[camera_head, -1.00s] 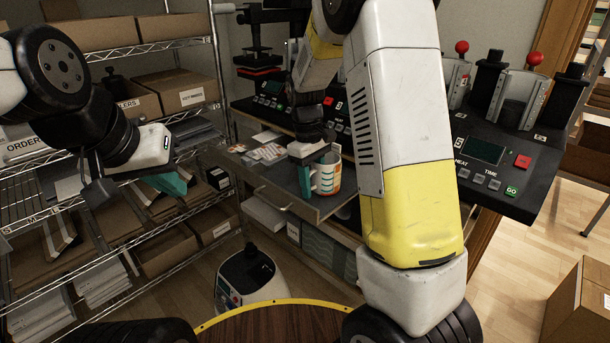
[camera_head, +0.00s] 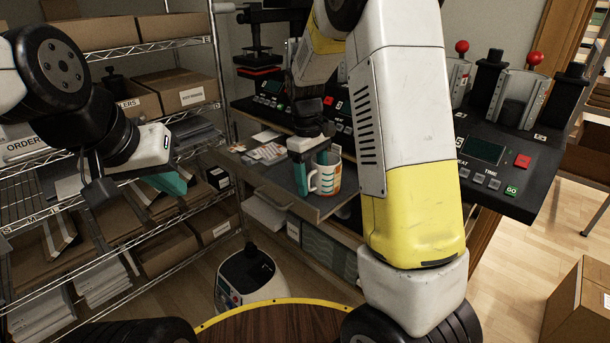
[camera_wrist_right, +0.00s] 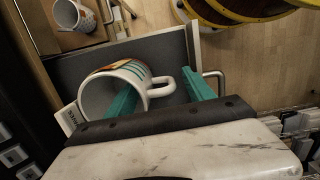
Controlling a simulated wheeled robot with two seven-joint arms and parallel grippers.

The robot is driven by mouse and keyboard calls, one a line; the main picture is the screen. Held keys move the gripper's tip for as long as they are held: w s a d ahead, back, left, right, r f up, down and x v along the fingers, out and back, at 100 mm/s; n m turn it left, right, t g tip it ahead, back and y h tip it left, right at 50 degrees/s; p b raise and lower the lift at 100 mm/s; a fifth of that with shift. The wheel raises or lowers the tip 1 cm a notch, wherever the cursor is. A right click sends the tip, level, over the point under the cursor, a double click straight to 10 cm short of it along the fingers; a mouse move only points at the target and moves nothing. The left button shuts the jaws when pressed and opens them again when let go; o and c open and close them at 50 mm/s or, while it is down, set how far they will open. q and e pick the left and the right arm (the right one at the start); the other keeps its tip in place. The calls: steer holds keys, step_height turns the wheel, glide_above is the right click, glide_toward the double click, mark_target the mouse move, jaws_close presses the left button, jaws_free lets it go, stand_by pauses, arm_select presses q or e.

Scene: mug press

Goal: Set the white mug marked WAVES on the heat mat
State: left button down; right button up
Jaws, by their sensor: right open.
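A white mug (camera_head: 329,178) with orange and teal patterning stands upright on a dark grey surface (camera_wrist_right: 170,50) on the pull-out shelf. My right gripper (camera_head: 308,165) is open at the mug's handle side. In the right wrist view, the mug (camera_wrist_right: 118,78) has its handle between the teal fingers (camera_wrist_right: 160,95); one finger overlaps the mug's rim, the other is apart beyond the handle. My left gripper (camera_head: 168,183) is far left of the mug, its jaw opening unclear.
Another patterned mug (camera_wrist_right: 75,15) shows in the right wrist view's upper left corner. Black press machines (camera_head: 490,160) stand on the bench behind and right. Wire shelving (camera_head: 150,170) with boxes fills the left. Papers (camera_head: 265,153) lie left of the mug.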

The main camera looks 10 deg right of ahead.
step_height(320, 180, up, 10)
steer(key=s+d+r+m+t+y, duration=0.1)
steer(key=s+r+m+t, duration=0.1)
steer(key=s, duration=0.8)
steer(key=s+d+r+m+t+y, duration=0.1)
steer(key=s+m+t, duration=0.4)
steer(key=s, duration=0.6)
step_height(320, 180, up, 3)
steer(key=shift+f+y, duration=0.15)
steer(key=shift+y, duration=0.35)
